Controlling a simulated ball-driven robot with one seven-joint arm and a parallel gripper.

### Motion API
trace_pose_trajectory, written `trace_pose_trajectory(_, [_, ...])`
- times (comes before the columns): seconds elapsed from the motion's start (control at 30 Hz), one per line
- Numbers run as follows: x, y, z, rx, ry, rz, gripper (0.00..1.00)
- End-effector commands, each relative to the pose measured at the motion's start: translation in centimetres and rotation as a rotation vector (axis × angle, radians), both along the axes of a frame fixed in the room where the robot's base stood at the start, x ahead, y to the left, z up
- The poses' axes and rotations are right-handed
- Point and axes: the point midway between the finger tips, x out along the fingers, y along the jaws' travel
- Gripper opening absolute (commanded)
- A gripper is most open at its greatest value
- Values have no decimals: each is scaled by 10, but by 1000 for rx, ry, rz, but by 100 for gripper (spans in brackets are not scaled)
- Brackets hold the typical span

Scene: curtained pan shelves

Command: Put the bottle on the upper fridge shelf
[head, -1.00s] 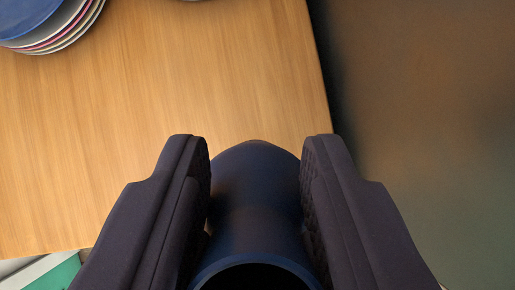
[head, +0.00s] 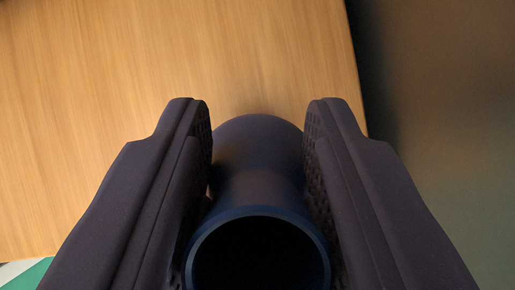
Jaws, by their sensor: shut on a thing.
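A dark blue bottle (head: 258,190) shows at the bottom middle of the head view, its round dark opening toward the camera. My gripper (head: 258,125) is shut on the bottle, one dark padded finger on each side of it. The far end of the bottle points at a wooden surface. I cannot tell whether the bottle touches that surface. No fridge shelf can be made out in this view.
The wooden surface (head: 190,55) fills the upper left and middle and is bare there. Its right edge runs down beside a blurred brown-green area (head: 450,140). A green and white thing (head: 27,274) shows at the lower left corner.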

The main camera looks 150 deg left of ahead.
Motion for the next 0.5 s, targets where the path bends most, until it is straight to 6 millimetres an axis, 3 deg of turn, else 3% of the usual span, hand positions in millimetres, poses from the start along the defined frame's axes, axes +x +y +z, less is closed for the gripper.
trace_pose_trajectory(0.1, [0,0,-3,-1,-1,0,0])
trace_pose_trajectory(0.13, [0,0,-3,0,0,0,41])
trace_pose_trajectory(0.2, [0,0,-2,0,0,0,57])
trace_pose_trajectory(0.5, [0,0,-3,0,0,0,60])
